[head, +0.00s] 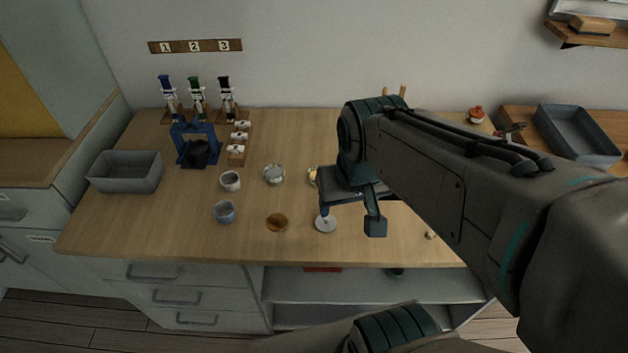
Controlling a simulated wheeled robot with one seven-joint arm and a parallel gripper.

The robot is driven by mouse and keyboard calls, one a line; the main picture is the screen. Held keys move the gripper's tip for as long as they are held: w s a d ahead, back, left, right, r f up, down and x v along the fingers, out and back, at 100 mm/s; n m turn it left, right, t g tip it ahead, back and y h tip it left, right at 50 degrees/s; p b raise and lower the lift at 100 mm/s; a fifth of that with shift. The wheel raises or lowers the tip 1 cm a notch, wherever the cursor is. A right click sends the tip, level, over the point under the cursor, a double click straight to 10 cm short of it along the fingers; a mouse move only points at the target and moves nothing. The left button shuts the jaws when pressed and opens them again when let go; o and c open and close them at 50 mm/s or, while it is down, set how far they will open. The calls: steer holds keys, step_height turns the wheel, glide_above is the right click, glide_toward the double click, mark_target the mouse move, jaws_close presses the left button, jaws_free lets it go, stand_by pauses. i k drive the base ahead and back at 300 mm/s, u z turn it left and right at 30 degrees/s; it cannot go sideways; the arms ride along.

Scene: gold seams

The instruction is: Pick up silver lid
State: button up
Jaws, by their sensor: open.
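A small silver disc with a knob on top, which looks like the silver lid (326,225), lies on the wooden table (170,225) near its front edge. My gripper (350,219) points down above the table with its fingers spread and nothing visible between them. Its left finger appears right over the lid's far side and knob. Its right finger is to the right of the lid. I cannot tell from this view whether the finger touches the lid.
A brown disc (277,222) lies left of the lid. A blue-grey cup (225,212), a white cup (230,181) and a light tin (273,174) stand further left. A grey bin (126,171) sits at the far left. My arm hides much of the table's right side.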

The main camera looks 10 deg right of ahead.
mark_target(328, 225)
steer(key=k, duration=0.5)
steer(key=u, duration=1.35)
steer(key=i, duration=0.6)
steer(key=z, duration=1.85)
